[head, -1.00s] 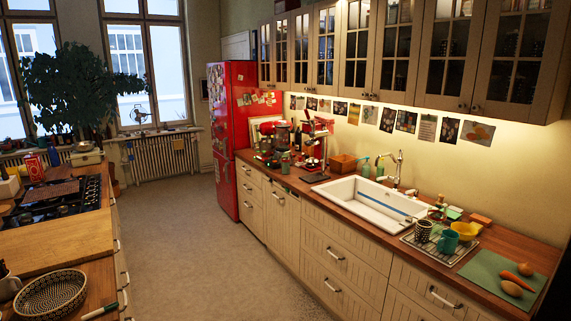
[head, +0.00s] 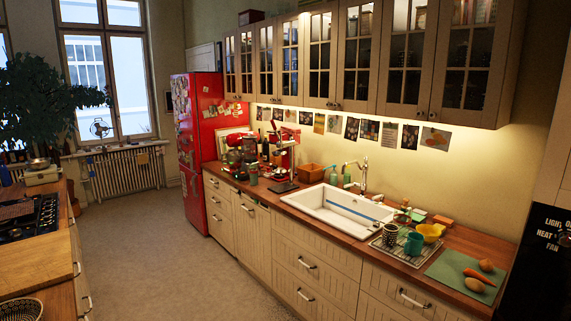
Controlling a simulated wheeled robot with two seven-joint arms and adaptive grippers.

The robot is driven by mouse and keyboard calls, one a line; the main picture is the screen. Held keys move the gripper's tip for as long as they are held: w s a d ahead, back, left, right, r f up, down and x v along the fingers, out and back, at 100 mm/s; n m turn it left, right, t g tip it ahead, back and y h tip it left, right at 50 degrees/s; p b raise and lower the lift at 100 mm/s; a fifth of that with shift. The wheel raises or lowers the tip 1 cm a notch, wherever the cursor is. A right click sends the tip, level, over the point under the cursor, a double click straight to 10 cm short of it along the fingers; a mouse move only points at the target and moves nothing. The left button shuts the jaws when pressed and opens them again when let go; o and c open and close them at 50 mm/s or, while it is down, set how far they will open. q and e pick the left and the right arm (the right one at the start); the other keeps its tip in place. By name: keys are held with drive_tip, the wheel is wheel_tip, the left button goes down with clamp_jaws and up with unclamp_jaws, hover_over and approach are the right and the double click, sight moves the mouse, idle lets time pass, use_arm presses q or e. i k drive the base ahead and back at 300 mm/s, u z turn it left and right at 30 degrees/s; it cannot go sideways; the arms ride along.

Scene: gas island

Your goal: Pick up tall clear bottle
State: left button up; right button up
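I cannot make out a tall clear bottle with certainty. Two small greenish bottles, one (head: 333,175) left of the other (head: 347,179), stand behind the sink, left of the tap. Dark upright bottles (head: 265,150) stand among the appliances at the far end of the right counter, small and partly hidden. On the island at the left, no clear bottle shows in the part in view. Neither of my grippers is in view.
The right counter holds a white sink (head: 335,212), a drying rack with cups (head: 413,243) and a green board (head: 462,275) with vegetables. A red fridge (head: 207,125) stands at its far end. The island carries a gas hob (head: 28,218). The floor (head: 160,255) between is clear.

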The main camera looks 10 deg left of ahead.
sight(255, 176)
drive_tip(key=u, duration=0.45)
drive_tip(key=i, duration=1.15)
drive_tip(key=u, duration=0.75)
drive_tip(key=i, duration=2)
